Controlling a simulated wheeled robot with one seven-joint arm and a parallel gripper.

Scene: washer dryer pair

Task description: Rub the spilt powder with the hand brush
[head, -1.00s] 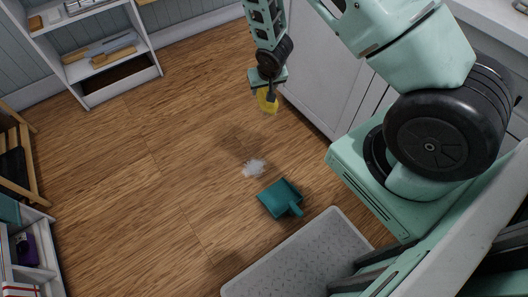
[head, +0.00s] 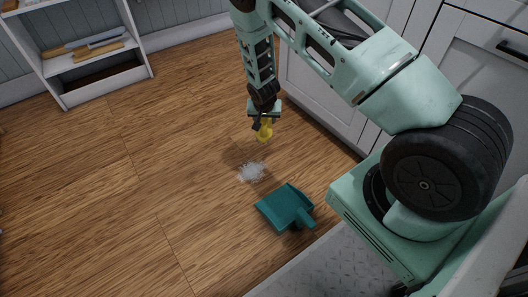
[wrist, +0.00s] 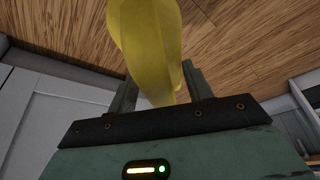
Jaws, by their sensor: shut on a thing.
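The spilt powder (head: 251,171) is a small white patch on the wooden floor in the head view. A yellow thing (head: 264,130), which I take to be the hand brush, is in my gripper (head: 263,117). My gripper is shut on it and points down, above the floor and a little beyond the powder. In the wrist view the yellow brush (wrist: 148,45) rises between the two fingers; its bristles cannot be made out. The brush looks apart from the powder.
A teal dustpan (head: 284,207) lies on the floor just nearer than the powder. White cabinets (head: 318,95) stand to the right. A white shelf (head: 66,66) with brushes is at the back left. A grey tread-plate surface (head: 335,268) is at the bottom. The floor at left is clear.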

